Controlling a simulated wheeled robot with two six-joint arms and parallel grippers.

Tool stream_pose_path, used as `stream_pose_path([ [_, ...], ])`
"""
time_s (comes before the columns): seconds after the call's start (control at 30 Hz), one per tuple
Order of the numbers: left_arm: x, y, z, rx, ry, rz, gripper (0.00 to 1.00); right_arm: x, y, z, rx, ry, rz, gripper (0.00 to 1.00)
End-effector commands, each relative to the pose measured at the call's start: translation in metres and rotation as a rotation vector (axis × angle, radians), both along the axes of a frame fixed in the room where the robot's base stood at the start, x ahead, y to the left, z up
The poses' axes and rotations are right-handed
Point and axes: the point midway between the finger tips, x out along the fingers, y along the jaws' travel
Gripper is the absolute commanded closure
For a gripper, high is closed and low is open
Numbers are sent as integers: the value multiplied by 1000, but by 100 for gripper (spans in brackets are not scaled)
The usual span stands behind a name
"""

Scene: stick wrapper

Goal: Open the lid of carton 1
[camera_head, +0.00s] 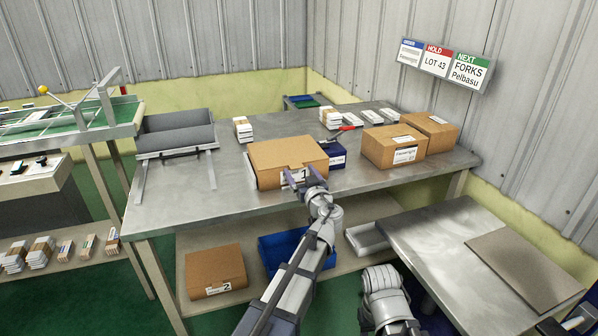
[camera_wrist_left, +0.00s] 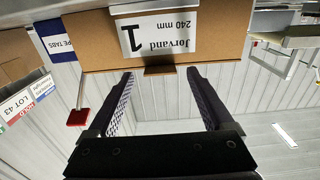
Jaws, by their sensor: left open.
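Carton 1 (camera_head: 287,157) is a brown cardboard box on the metal table, with its lid lying shut on top. In the left wrist view, which is upside down, carton 1 (camera_wrist_left: 95,45) shows its front with a white label (camera_wrist_left: 160,33) reading "Jorvand 240 mm 1". A small brown tab (camera_wrist_left: 160,70) sticks out at the edge by the label. My left gripper (camera_head: 303,178) is at the front of carton 1, fingers open on either side of the tab with nothing held. Whether they touch the box I cannot tell. My right gripper does not show.
A dark blue box (camera_head: 336,155) sits against carton 1's right side, with a red-tipped tool near it. Two closed cartons (camera_head: 394,146) stand further right. Carton 2 (camera_head: 215,271) and a blue bin (camera_head: 285,250) are on the lower shelf. The table left of carton 1 is partly clear.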

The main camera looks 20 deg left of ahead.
Motion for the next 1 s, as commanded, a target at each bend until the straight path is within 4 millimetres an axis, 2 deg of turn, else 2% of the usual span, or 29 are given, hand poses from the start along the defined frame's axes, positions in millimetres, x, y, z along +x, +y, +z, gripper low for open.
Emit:
stream_pose_path([
  [0.13,10,7,0,0,0,1,15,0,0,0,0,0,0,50],
  [0.47,12,8,0,0,0,0,15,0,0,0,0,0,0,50],
  [1.0,12,8,0,0,0,0,75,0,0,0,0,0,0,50],
])
